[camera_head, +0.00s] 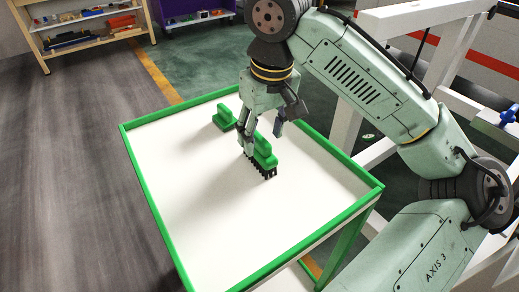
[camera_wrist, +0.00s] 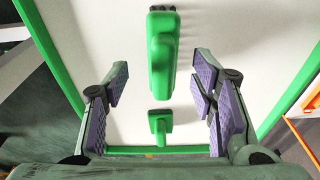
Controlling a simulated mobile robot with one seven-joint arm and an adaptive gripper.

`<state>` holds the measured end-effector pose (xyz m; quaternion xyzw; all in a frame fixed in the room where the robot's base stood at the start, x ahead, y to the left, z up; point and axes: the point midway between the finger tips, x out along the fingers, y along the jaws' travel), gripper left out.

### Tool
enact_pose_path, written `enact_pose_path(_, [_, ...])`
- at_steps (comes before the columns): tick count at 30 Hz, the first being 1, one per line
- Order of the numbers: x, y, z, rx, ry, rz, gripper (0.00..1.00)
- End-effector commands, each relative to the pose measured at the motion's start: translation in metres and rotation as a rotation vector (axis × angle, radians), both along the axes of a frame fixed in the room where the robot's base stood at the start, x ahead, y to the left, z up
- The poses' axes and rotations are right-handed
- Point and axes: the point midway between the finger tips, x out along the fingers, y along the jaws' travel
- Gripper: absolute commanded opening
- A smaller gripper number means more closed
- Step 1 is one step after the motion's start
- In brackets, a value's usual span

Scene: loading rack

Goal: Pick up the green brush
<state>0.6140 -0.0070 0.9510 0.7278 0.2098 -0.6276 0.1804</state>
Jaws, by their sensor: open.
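The green brush (camera_head: 264,150) stands on the white tabletop with its black bristles down. My gripper (camera_head: 262,134) is at the brush, pointing down, with its fingers spread. One finger partly hides the brush in the head view. In the wrist view the brush (camera_wrist: 161,55) runs lengthwise from the top edge to the middle, between and ahead of the open fingers (camera_wrist: 159,95). Some bristles show at its top end. No finger visibly grips it; I cannot tell whether one touches it.
A second green item (camera_head: 224,118) with a handle stands behind the brush; it also shows low in the wrist view (camera_wrist: 159,124). The table has a raised green rim (camera_head: 152,195). Much of the white top is clear. Shelves (camera_head: 90,32) stand at the back left, a white frame at right.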

Motion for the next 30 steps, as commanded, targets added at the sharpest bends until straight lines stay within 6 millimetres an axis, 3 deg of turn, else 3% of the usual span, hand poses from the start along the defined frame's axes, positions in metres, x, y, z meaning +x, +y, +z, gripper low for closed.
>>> enact_pose_path(12, [0.007,0.008,-0.048,0.001,-0.001,0.0,0.52])
enact_pose_path(21, [0.008,0.009,-0.053,0.0,-0.002,0.001,0.52])
enact_pose_path(30, [0.008,0.009,-0.053,0.001,-0.002,0.001,0.32])
